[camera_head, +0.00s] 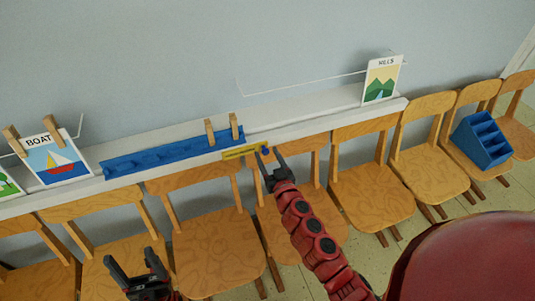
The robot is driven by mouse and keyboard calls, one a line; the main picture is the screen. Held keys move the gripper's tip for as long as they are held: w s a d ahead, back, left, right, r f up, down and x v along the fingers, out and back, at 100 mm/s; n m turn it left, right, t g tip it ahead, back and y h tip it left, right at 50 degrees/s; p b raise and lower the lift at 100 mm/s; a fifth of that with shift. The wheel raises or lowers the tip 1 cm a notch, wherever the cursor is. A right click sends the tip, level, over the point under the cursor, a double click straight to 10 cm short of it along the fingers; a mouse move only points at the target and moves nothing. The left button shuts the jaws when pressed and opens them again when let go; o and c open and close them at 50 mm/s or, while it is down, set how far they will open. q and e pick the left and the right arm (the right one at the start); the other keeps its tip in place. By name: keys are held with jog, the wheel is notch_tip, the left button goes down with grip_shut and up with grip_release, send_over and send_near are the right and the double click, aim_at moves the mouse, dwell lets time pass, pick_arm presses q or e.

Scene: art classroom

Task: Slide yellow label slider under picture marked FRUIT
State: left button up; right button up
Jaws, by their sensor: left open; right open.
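The yellow label slider (239,153) sits on the front edge of the white ledge, with a small blue knob (265,150) at its right end. My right gripper (267,155) is open, its fingertips on either side of the knob in the picture; I cannot tell whether they touch it. My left gripper (131,258) is open and empty at the lower left, in front of the chairs. No picture marked FRUIT is in view. A BOAT picture (60,172) stands at the left and a HILLS picture (380,83) at the right of the ledge.
The white ledge (310,112) runs along the wall. A blue tray (135,161) lies on it, with two clothespins (210,131) near its right end. A row of wooden chairs (372,205) stands below. A blue stepped holder (484,140) sits on a chair at right.

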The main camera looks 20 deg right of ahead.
jog(key=shift+w, duration=0.3)
grip_shut()
dwell(1.3)
